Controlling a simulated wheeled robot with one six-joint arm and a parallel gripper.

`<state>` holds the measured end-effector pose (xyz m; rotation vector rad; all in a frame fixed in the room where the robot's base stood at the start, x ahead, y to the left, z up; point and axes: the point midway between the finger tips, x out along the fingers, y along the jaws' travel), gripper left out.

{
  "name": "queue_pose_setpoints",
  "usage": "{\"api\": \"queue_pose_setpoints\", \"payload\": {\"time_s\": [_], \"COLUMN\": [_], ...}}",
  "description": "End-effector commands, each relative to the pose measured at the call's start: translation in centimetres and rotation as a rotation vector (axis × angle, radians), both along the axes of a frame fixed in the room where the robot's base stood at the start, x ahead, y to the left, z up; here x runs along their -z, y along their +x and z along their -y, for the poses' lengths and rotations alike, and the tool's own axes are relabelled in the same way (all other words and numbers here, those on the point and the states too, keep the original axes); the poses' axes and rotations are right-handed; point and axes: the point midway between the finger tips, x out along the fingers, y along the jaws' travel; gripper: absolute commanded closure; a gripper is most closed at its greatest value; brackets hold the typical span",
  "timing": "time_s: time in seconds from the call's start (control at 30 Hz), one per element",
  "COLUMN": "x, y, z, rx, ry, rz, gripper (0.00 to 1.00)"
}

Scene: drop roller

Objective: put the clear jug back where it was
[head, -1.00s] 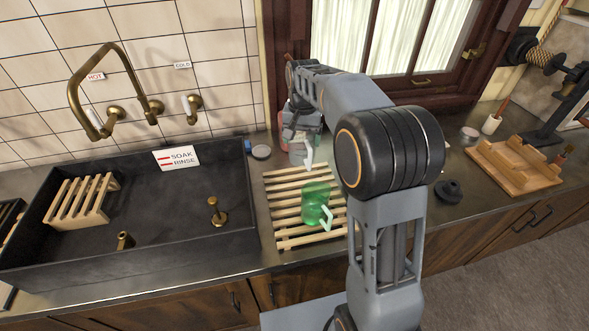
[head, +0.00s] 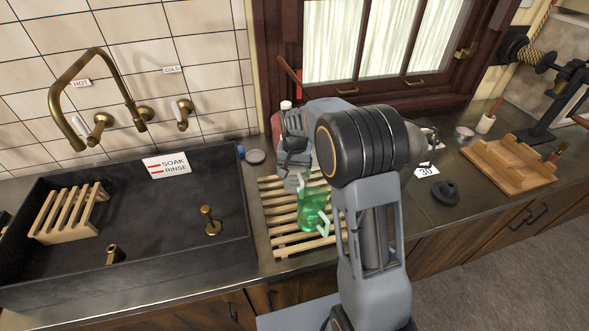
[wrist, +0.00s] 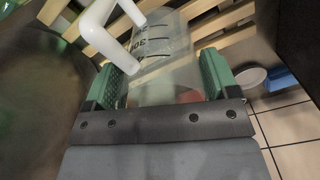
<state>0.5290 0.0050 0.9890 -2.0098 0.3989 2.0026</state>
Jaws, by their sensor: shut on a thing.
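The clear jug (wrist: 165,55) has dark scale marks and a white handle (wrist: 95,32). In the wrist view it sits between the two green fingers of my gripper (wrist: 163,80), which is shut on it. In the head view my gripper (head: 293,150) is over the back left part of the slatted wooden rack (head: 283,222), and it hides most of the clear jug (head: 292,184). A green jug (head: 311,211) with a pale green handle stands on the rack just in front of the clear jug. I cannot tell whether the clear jug touches the rack.
The dark sink (head: 165,205) lies left of the rack, with a brass tap (head: 75,100) above. A bottle with a white cap (head: 286,105) stands behind my gripper. A black lid-like object (head: 445,192) and a wooden tray (head: 508,165) are on the right counter.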

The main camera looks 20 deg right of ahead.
Motion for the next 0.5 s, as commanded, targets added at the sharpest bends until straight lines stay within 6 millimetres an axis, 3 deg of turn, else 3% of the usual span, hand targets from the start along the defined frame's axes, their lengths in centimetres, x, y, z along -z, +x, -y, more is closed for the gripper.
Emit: {"api": "queue_pose_setpoints", "payload": {"time_s": [0.43,0.47,0.5], "x": [0.62,0.67,0.59], "y": [0.03,0.01,0.01], "z": [-0.06,-0.06,-0.06], "rx": [-0.001,-0.001,-0.001], "ry": [0.001,0.000,0.000], "rz": [0.001,0.001,0.001], "gripper": [0.62,0.19,0.15]}}
